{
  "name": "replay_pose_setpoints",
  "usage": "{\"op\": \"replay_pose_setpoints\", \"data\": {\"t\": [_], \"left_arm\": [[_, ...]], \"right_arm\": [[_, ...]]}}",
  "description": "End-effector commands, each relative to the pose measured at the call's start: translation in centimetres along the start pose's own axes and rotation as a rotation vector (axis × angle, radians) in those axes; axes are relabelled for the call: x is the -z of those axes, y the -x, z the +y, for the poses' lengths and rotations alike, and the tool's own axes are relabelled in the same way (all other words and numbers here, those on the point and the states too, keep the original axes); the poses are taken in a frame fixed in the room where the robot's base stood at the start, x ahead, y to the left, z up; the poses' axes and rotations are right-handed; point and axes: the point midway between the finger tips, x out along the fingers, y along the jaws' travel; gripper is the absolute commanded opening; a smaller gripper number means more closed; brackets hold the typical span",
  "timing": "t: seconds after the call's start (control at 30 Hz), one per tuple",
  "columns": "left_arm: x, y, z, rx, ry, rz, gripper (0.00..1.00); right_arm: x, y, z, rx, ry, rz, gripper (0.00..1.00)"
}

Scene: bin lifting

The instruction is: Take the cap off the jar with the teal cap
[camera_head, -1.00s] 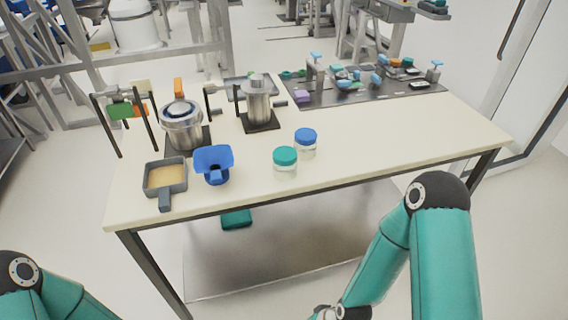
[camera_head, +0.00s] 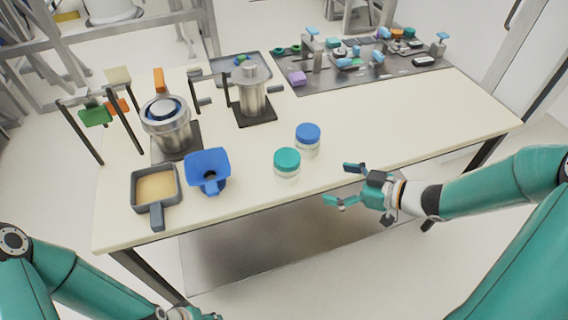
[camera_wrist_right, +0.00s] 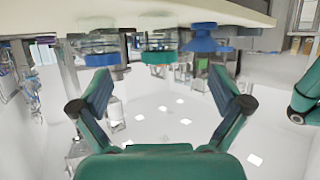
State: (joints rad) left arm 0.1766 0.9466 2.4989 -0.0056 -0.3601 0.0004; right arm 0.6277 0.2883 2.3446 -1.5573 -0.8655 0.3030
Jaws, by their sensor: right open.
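The jar with the teal cap (camera_head: 287,159) stands upright near the front edge of the table, its cap on. A jar with a blue cap (camera_head: 308,133) stands just behind it to the right. My right gripper (camera_head: 338,184) is open and empty, to the right of the teal-capped jar and apart from it, by the table's front edge. In the right wrist view, which looks upside down, the teal cap (camera_wrist_right: 159,57) shows beyond the open fingers (camera_wrist_right: 165,95). My left arm shows at the lower left; its gripper cannot be made out clearly.
A blue funnel (camera_head: 207,168) and a grey pan (camera_head: 155,188) stand left of the jars. Metal pots (camera_head: 167,130) stand behind them. A grey tray (camera_head: 350,65) with small parts lies at the back right. The table's right part (camera_head: 440,110) is clear.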

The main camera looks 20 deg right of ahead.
Motion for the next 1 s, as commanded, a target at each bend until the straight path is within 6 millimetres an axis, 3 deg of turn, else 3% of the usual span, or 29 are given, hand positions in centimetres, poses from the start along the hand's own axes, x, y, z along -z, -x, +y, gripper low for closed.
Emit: {"op": "replay_pose_setpoints", "data": {"t": [0.2, 0.4, 0.73, 1.0], "left_arm": [[0.0, -0.3, -0.1, 0.000, 0.000, -0.001, 0.40], [0.0, -0.2, -0.1, 0.000, 0.000, 0.000, 0.40], [0.0, 0.2, 0.1, 0.000, 0.000, 0.000, 0.40], [0.0, 1.0, 0.4, 0.000, 0.000, 0.000, 0.40]], "right_arm": [[0.1, -5.3, -0.3, 0.015, 0.002, 0.000, 1.00], [0.1, -9.0, -0.3, 0.015, 0.003, -0.001, 1.00], [0.1, -11.3, -0.2, 0.013, 0.002, -0.002, 1.00], [0.0, -15.0, 0.1, 0.015, 0.003, -0.002, 1.00]]}}
